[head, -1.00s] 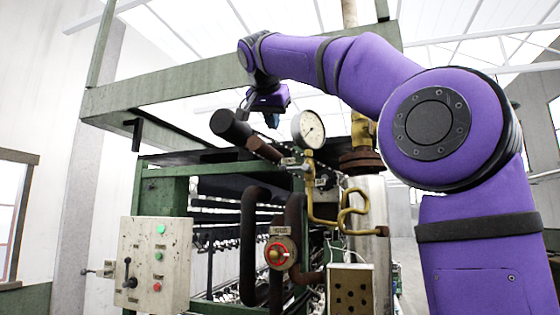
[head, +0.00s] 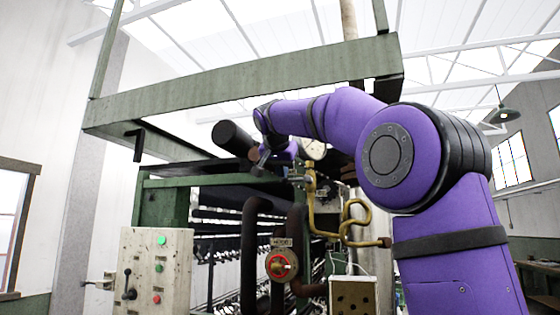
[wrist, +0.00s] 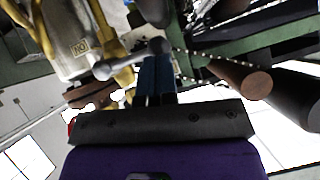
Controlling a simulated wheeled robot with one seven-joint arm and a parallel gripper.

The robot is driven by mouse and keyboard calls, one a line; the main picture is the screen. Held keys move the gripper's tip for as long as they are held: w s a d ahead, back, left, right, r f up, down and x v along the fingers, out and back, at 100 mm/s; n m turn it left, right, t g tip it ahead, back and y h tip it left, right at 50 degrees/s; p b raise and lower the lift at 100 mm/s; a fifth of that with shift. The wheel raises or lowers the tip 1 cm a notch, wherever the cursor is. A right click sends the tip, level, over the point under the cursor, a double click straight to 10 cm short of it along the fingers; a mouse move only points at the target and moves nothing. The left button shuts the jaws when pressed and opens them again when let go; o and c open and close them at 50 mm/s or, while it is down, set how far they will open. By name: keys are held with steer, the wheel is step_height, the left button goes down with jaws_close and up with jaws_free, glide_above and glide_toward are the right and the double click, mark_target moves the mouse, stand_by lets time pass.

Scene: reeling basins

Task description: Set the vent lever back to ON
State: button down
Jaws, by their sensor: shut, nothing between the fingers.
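A grey lever with a rounded end (wrist: 132,58) crosses just beyond my fingertips in the wrist view, beside the brass pipework. I take it for the vent lever; touching or slightly apart, I cannot tell. A small plate that reads ON upside down (wrist: 80,47) sits on the pale metal body to its left. My gripper (wrist: 155,62) has its blue fingers together with nothing between them. In the head view my gripper (head: 264,162) is at the pipe fittings, left of the gauge. The lever cannot be made out there.
A dark cylinder on a brown rod (head: 232,137) is close left of my gripper. The pressure gauge (head: 314,150) is close behind my wrist. A green beam (head: 240,80) passes above my arm. A control box (head: 150,260) and a red valve wheel (head: 281,266) are lower down.

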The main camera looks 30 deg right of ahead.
steer(key=shift+w+d+f, duration=0.2)
steer(key=shift+w+a+f+n+g, duration=0.1)
steer(key=shift+f+n+g, duration=0.2)
steer(key=shift+f+g, duration=0.1)
stand_by(0.5)
step_height(320, 180, down, 7)
steer(key=s+d+n+g+h, duration=0.2)
steer(key=n+g+h, duration=0.3)
steer(key=n+h, duration=0.2)
steer(key=shift+s+f+n+g, duration=0.25)
steer(key=shift+n+g, duration=0.15)
steer(key=shift+n, duration=0.1)
steer(key=shift+a+r, duration=0.1)
steer(key=shift+a, duration=0.05)
